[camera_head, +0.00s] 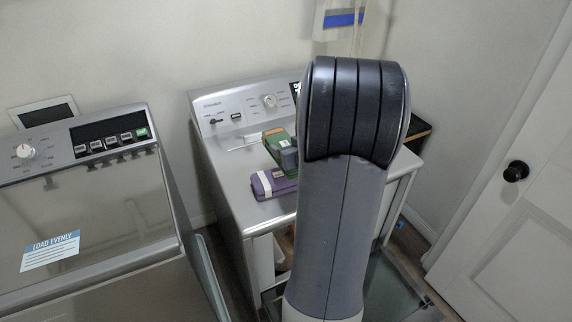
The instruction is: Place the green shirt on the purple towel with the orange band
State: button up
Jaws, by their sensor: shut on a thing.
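My gripper (288,156) shows only as a small grey part against the shirt's right side and is shut on the shirt. Its fingertips are largely hidden. A folded purple towel (278,184) lies on the machine top near its front edge, just below the shirt in the picture. The band I see on it is whitish; no orange band shows on it. Its right end is hidden by my arm. I cannot tell the gap between shirt and towel.
The right-hand machine's top (232,170) is bare left of the towel; its control panel (245,106) rises behind. A topload washer (90,200) with a closed lid stands at left. A dark box edge (420,130) shows behind my arm. A white door (510,220) is at right.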

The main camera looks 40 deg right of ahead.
jog(key=shift+f, duration=2.65)
jog(key=shift+b, duration=0.3)
jog(key=shift+f, duration=0.2)
jog(key=o, duration=1.1)
jog(key=shift+c, duration=0.2)
jog(key=shift+r, duration=0.15)
jog(key=shift+s+r, duration=0.15)
jog(key=v, duration=1.1)
jog(key=shift+s, duration=0.35)
